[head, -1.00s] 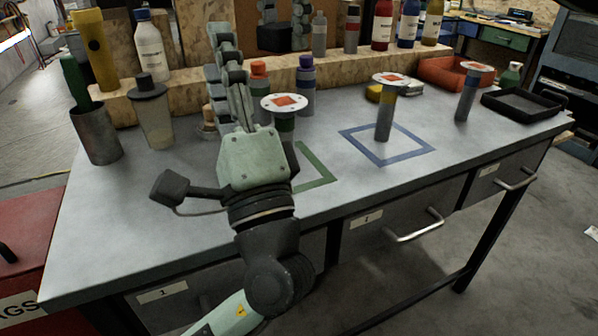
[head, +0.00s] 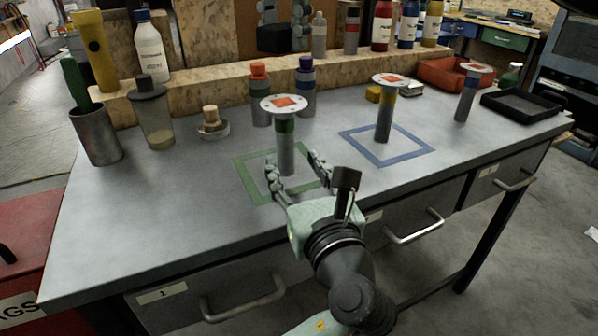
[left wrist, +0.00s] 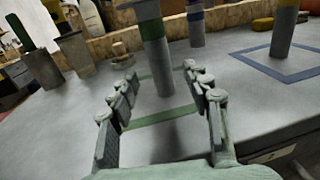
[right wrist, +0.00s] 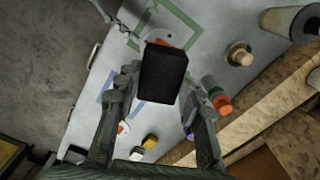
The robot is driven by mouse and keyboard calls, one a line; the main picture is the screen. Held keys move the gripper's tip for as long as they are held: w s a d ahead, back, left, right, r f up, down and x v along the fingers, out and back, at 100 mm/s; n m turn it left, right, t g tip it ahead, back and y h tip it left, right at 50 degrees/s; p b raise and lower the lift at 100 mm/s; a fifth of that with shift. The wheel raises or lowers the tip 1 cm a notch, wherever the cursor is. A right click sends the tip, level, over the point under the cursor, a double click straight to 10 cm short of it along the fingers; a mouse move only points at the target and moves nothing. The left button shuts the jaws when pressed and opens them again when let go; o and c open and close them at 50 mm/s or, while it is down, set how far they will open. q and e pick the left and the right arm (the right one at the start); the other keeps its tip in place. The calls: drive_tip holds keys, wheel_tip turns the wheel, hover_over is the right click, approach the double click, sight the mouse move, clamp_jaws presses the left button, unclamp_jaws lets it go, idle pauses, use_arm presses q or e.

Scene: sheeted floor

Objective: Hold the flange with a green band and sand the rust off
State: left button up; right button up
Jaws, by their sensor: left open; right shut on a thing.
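The flange with a green band (head: 286,152) stands upright inside the green square (head: 246,182), its white disc on top with an orange rust patch (head: 285,102). My left gripper (head: 292,166) is open, low over the table, its fingers on either side of the flange's stem. My right gripper (right wrist: 160,80) is shut on a black block (right wrist: 163,75), high at the back in the head view (head: 273,39). In the right wrist view the block hides part of the disc.
A yellow-banded flange (head: 384,118) stands in the blue square (head: 420,152); a blue-banded flange (head: 466,98) stands near a black tray (head: 520,106). Capped bottles (head: 260,98) stand close behind the green-banded flange. The front left of the table is clear.

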sight(280, 137)
use_arm(q)
drive_tip(key=x, duration=1)
drive_tip(key=shift+w, duration=0.2)
drive_tip(key=shift+c, duration=0.3)
clamp_jaws()
